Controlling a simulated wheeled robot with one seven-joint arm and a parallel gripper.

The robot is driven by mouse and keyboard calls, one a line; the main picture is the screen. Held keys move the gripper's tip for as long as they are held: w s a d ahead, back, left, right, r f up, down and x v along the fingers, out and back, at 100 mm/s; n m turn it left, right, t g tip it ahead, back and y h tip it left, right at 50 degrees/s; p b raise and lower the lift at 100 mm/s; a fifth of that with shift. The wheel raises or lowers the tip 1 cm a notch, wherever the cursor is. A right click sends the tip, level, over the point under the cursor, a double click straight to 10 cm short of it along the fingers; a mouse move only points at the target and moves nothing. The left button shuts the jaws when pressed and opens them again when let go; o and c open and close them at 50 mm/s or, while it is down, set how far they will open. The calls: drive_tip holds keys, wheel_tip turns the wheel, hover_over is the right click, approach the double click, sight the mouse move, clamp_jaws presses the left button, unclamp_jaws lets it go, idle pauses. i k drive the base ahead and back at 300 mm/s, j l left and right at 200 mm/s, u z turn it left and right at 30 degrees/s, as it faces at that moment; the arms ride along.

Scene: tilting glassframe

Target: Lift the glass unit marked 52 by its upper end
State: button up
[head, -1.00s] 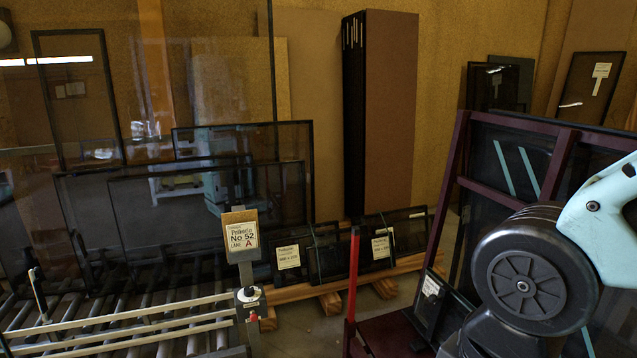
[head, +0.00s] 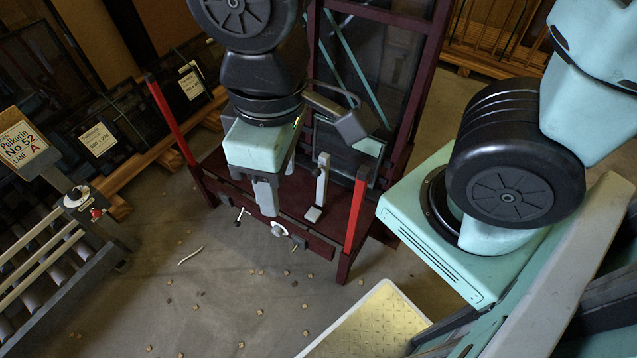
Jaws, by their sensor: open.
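A sign reading "No 52, Lane A" (head: 22,148) stands on a post beside the roller table at the left. I cannot make out the number 52 on any glass in view. A small dark-edged glass unit (head: 343,158) leans low in the dark red frame (head: 318,75), partly hidden behind my arm. A larger dark pane (head: 385,50) with pale blue-green strips stands in the frame above it. My gripper (head: 267,212) points down over the front of the frame's base. It is open and I see nothing held between its fingers.
Two red posts (head: 168,118) (head: 356,210) rise at the base's front corners. A grey upright bracket (head: 319,185) and clamp handles (head: 278,229) sit at its front edge. The roller table (head: 45,270) is at left. Small blocks litter the open floor (head: 230,290).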

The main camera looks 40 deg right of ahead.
sight(345, 161)
drive_tip(key=i+l+u, duration=0.1)
drive_tip(key=l+u, duration=0.15)
drive_tip(key=l, duration=1.75)
